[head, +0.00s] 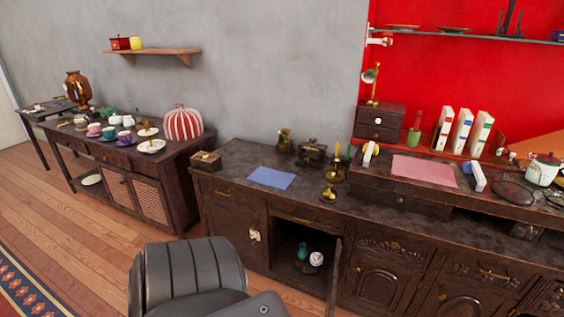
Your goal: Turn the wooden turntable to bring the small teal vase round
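A small teal vase (302,251) stands inside the open lower compartment of the dark wooden cabinet. A round white patterned object (316,258) stands just to its right. They appear to rest on a dark round base, the wooden turntable (304,268), which is hard to make out in the shadow. The compartment's door (335,273) is swung open on the right side. Neither of my grippers is in view, and nothing is seen touching the vase or the turntable.
A dark grey padded shape like a chair back (195,272) stands in front, left of the open compartment. The cabinet top (240,160) holds a blue sheet (271,177) and brass items. A sideboard (120,155) with cups stands at left. Wooden floor shows at lower left.

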